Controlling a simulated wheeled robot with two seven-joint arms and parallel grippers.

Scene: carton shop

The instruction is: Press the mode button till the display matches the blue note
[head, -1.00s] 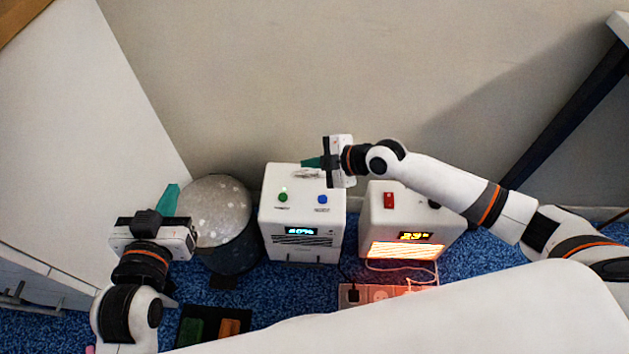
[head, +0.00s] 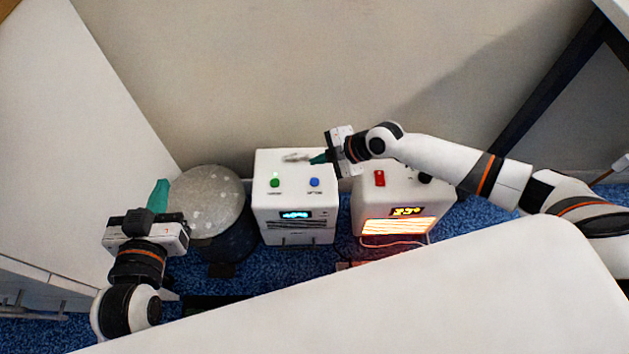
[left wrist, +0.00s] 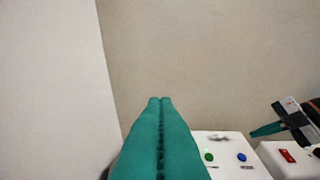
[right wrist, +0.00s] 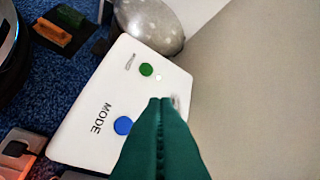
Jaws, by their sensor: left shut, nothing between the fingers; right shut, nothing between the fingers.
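The white box (head: 294,235) stands on the floor with a green button (head: 275,183) and a blue button (head: 315,182) on top. In the right wrist view, MODE is printed beside the blue button (right wrist: 123,126). The box's front display (head: 296,214) glows blue; its characters are too blurred to read surely. My right gripper (head: 318,158) is shut and empty, its green fingertips over the back right of the box top, behind the blue button and apart from it. My left gripper (head: 160,188) is shut and empty, left of the grey drum. I see no blue note.
A white heater (head: 402,192) with a red switch (head: 379,178), an orange display and a glowing grille stands right of the box. A speckled grey drum (head: 207,200) stands close on its left. The wall is behind. A power strip (right wrist: 18,150) lies nearby.

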